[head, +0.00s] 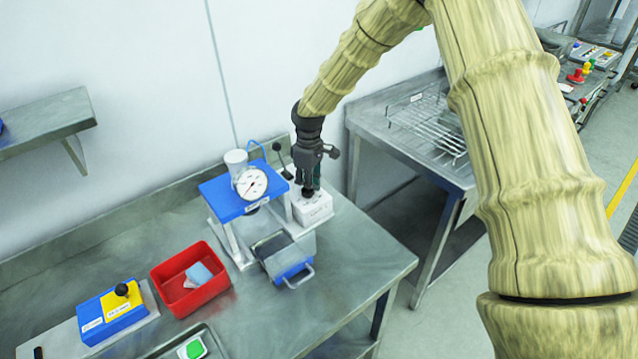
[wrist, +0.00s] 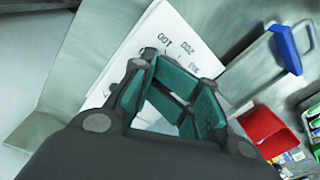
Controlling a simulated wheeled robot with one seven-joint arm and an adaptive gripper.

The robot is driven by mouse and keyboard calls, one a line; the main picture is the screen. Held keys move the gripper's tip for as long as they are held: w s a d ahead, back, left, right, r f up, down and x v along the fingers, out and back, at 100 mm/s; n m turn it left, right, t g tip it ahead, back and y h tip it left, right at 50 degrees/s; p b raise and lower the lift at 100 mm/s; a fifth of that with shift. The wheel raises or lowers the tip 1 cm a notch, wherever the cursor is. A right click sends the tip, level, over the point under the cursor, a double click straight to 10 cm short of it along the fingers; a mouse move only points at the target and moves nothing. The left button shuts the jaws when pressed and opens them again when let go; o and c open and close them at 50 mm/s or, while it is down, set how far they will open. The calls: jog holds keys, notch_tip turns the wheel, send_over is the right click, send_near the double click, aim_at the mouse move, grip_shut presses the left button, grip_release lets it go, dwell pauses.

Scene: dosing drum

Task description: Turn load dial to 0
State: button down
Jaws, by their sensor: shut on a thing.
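The load dial's white box (head: 316,208) stands on the steel bench beside the blue-topped press. In the wrist view its white face (wrist: 150,62) shows printed numbers, among them 100 and 200. My gripper (head: 308,187) points down over the box with its fingers at the dark dial knob (head: 308,194). In the wrist view my gripper (wrist: 178,95) shows teal finger pads around the spot where the knob sits. The gripper is shut on the dial. The knob is mostly hidden by the fingers, and I cannot read its setting.
The press (head: 228,197) with a round gauge (head: 251,184) stands close left of the box. A grey drawer with a blue front (head: 292,268) lies in front. A red bin (head: 172,281) and a blue-yellow block (head: 101,322) are at left. Bench at right front is clear.

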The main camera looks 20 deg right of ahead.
jog(key=shift+s+a+f+n, duration=0.3)
jog(key=shift+s+a+f, duration=0.05)
jog(key=shift+s+a, duration=0.15)
jog(key=c, duration=1.2)
grip_release()
jog(key=shift+a, duration=0.1)
jog(key=shift+o, duration=1)
jog(key=shift+a+r, duration=0.15)
jog(key=shift+w+a+r, duration=0.25)
jog(key=shift+w+a, duration=0.05)
jog(key=shift+w+d+f, duration=0.1)
jog(key=shift+d, duration=0.7)
jog(key=shift+a+r, duration=0.1)
jog(key=shift+r, duration=0.15)
notch_tip(320, 180, up, 11)
jog(key=shift+w+d+r, duration=0.2)
jog(key=shift+w+d, duration=0.05)
jog(key=shift+d, duration=0.2)
